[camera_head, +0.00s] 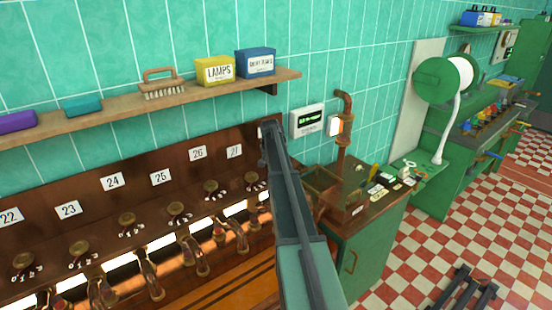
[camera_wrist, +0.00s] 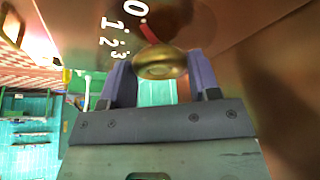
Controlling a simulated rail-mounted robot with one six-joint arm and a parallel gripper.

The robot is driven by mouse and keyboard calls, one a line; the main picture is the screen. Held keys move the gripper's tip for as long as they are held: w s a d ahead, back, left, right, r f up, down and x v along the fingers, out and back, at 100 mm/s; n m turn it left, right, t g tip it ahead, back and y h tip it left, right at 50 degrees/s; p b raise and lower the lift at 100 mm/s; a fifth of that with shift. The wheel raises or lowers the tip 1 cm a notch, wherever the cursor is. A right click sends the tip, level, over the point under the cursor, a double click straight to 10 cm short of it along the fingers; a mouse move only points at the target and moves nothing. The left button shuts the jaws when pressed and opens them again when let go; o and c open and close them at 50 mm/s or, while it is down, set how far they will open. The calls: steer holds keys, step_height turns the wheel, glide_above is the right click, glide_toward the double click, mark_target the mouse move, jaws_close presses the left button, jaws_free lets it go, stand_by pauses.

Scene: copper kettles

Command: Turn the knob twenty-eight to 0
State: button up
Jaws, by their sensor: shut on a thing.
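In the wrist view my gripper (camera_wrist: 159,72) has its two purple-grey fingers on either side of a round brass knob (camera_wrist: 160,61) and is shut on it. A red pointer (camera_wrist: 147,31) shows beside the knob, directed toward the 0 (camera_wrist: 136,5). The digits 1, 2 and 3 follow in an arc beside the knob. In the head view my arm covers the place right of plate 27 (camera_head: 235,152), so knob twenty-eight, its number and the fingertips are hidden there.
The brown panel carries a row of brass knobs, including one under plate 26 (camera_head: 211,186). Curved copper pipes stand below. A wooden shelf (camera_head: 130,99) with boxes and a brush runs above. A green cabinet (camera_head: 365,250) stands to the right, with checkered floor beyond.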

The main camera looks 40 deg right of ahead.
steer(key=shift+m, duration=0.4)
steer(key=o, duration=0.9)
steer(key=p+v, duration=1)
steer(key=shift+a+r, duration=0.15)
steer(key=shift+r, duration=0.25)
